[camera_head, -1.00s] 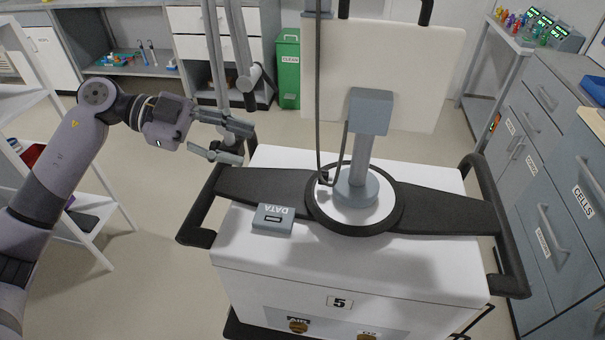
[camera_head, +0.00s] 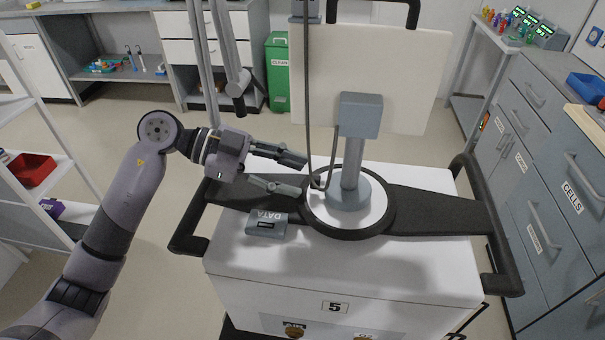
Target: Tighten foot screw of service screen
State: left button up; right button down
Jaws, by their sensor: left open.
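The service screen (camera_head: 410,75) shows its pale back and stands on a grey post (camera_head: 353,160) on top of the white ventilator cart. The post rises from a round grey foot (camera_head: 350,195) on a white disc with a black ring. A small dark part (camera_head: 319,184) sits at the left side of the foot, by the cable; I cannot tell if it is the foot screw. My left gripper (camera_head: 301,175) is open and empty, just left of the foot, its fingers pointing right towards the post and cable. My right gripper is not in view.
A dark cable (camera_head: 308,90) hangs in front of my left fingertips. A grey DATA box (camera_head: 266,224) sits on the cart top (camera_head: 425,265) below the gripper. Black handles (camera_head: 188,240) flank the cart. Grey drawers (camera_head: 545,170) stand at the right.

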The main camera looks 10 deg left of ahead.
aim_at(316, 182)
pick_arm(q)
jog(key=shift+x, duration=1.4)
jog(key=shift+c, duration=0.2)
grip_shut()
